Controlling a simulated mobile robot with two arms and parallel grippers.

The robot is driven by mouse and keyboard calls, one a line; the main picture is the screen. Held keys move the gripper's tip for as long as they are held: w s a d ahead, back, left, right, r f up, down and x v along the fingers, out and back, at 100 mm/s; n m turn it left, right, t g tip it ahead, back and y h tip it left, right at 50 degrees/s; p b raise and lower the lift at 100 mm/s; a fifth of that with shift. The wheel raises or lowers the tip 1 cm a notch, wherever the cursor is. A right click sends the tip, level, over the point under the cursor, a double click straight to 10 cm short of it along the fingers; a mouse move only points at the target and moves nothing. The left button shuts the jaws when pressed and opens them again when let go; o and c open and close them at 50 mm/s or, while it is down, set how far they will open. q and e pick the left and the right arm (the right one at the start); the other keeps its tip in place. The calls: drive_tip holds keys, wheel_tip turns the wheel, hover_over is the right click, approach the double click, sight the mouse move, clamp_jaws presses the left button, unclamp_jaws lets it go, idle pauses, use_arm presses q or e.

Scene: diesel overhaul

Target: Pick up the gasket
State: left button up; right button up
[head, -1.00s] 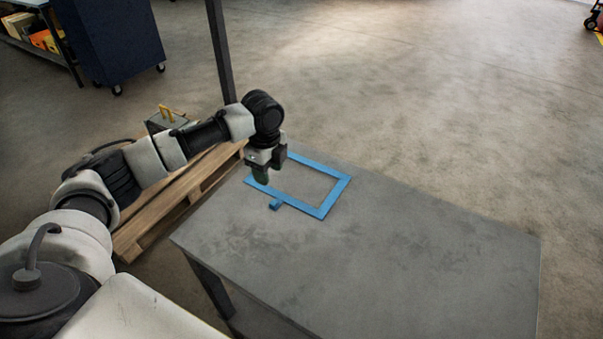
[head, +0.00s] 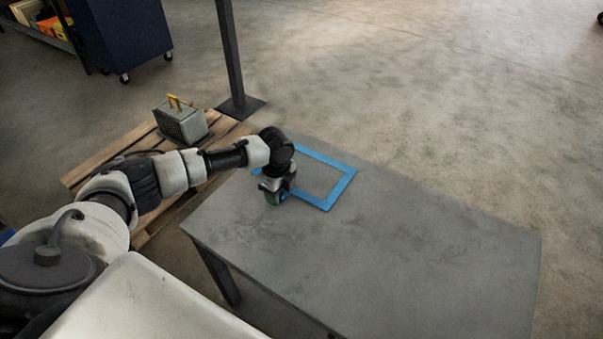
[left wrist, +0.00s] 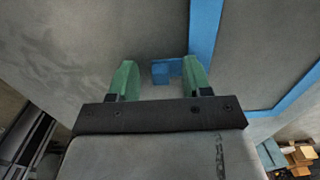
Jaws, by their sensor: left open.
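The gasket (head: 341,188) is a flat blue rectangular frame lying on the left far part of the grey table. It has a small blue tab on its near side. My left gripper (head: 276,198) is over the gasket's near left side and hides part of it and the tab in the head view. In the left wrist view the open green fingers (left wrist: 156,80) have the blue tab (left wrist: 161,73) between them, closer to the right finger. The gasket's blue strip (left wrist: 205,35) runs past the right finger. I cannot tell whether the finger touches it. My right gripper is not in view.
The grey table (head: 400,252) is otherwise clear. A wooden pallet (head: 98,165) with a grey box with a yellow handle (head: 182,122) stands left of it. A dark post (head: 231,55) rises behind the pallet, and a blue cabinet (head: 122,38) stands farther back.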

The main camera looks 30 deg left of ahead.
use_arm(q)
drive_tip(key=shift+c, duration=0.5)
clamp_jaws()
drive_tip(key=shift+r, duration=0.1)
